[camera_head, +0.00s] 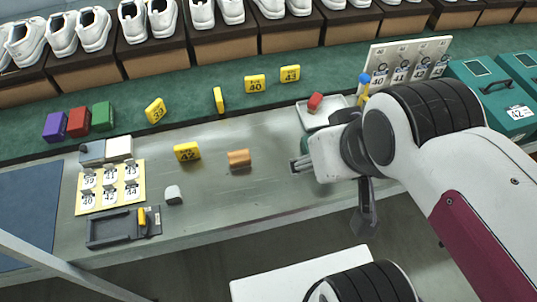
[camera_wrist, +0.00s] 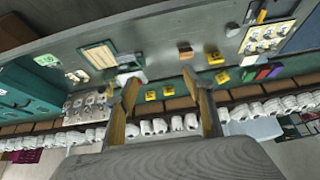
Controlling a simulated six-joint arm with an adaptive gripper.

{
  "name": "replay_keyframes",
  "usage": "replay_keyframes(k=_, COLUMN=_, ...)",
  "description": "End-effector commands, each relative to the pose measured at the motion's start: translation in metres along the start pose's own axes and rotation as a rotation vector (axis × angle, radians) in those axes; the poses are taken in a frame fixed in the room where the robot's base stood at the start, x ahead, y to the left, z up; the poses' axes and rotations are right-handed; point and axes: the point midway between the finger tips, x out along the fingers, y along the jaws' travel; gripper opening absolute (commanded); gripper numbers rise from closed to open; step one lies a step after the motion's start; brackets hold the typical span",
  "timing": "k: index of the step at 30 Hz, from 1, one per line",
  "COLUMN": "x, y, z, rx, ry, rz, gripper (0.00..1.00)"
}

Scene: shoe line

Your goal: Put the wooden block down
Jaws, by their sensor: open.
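The wooden block (camera_head: 239,159) is a small orange-brown piece lying on the grey bench, near the middle of the head view. In the wrist view, a small brown shape that looks like the block (camera_wrist: 185,51) lies beyond the fingers. My gripper (camera_head: 298,164) is to the right of the block in the head view, apart from it. In the wrist view my gripper (camera_wrist: 164,90) shows two spread fingers with nothing held between them.
A yellow tag marked 42 (camera_head: 187,151) lies left of the block, and a grey-white piece (camera_head: 173,195) is nearer the front. A white tray (camera_head: 305,119) with a red block (camera_head: 315,101) lies behind my gripper. Bare bench surrounds the wooden block.

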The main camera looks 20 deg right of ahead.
Motion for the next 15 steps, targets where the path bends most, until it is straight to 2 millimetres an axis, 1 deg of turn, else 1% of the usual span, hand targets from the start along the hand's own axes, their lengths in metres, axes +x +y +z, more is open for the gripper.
replay_keyframes(k=5, x=0.004, y=-0.002, z=0.001, rx=-0.008, ry=-0.017, rz=-0.004, gripper=0.51)
replay_keyframes(k=11, x=0.018, y=-0.005, z=0.004, rx=-0.021, ry=-0.082, rz=-0.009, gripper=0.51)
replay_keyframes(k=15, x=0.03, y=-0.008, z=0.003, rx=-0.033, ry=-0.138, rz=-0.014, gripper=0.51)
